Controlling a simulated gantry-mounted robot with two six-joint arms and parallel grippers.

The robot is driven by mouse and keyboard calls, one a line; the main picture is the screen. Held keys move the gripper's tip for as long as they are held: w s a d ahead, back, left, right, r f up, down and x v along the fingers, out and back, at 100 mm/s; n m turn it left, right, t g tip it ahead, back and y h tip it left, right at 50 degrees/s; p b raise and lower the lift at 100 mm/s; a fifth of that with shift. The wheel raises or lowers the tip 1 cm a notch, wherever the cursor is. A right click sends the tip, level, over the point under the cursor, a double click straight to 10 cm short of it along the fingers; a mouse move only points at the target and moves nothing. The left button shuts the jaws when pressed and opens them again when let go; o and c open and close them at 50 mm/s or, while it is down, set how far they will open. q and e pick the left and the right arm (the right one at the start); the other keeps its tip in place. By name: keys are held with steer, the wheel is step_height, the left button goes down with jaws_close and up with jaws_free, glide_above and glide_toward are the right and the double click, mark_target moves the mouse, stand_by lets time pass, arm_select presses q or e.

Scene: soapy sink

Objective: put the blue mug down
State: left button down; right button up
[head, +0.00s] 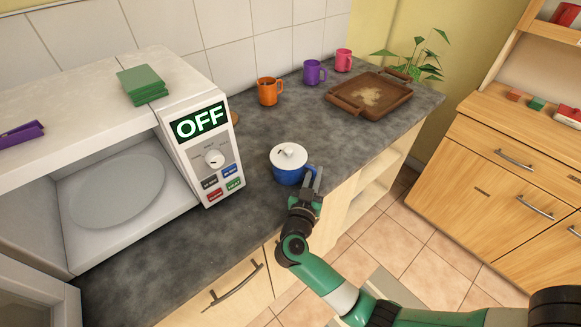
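The blue mug (288,176) is upright, with a white lid (289,156) on top. It is at the front part of the dark counter (245,227), right of the microwave. Its handle points right, toward my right gripper. My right gripper (313,179) has its fingers around the handle and appears shut on it. I cannot tell whether the mug's base touches the counter or is slightly above it. My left gripper is not in view.
An open microwave (191,140) marked OFF stands left, with green sponges (141,82) on top. Orange (268,92), purple (313,72) and pink (343,60) mugs stand behind. A brown tray (345,101) lies back right. Counter around the mug is clear.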

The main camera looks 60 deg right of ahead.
jaws_close()
stand_by(1.0)
steer(key=shift+r, duration=0.1)
steer(key=shift+r, duration=0.25)
steer(key=r+p, duration=0.2)
steer(key=r, duration=0.1)
steer(key=shift+s+a+r+p, duration=0.15)
steer(key=shift+a+r+p, duration=0.15)
steer(key=shift+r+p, duration=0.1)
steer(key=s+a+r+p, duration=0.4)
steer(key=s+a+r, duration=0.4)
steer(key=a, duration=0.2)
steer(key=shift+s+a+r+p, duration=0.2)
steer(key=shift+a+r+p, duration=0.05)
steer(key=shift+p, duration=0.15)
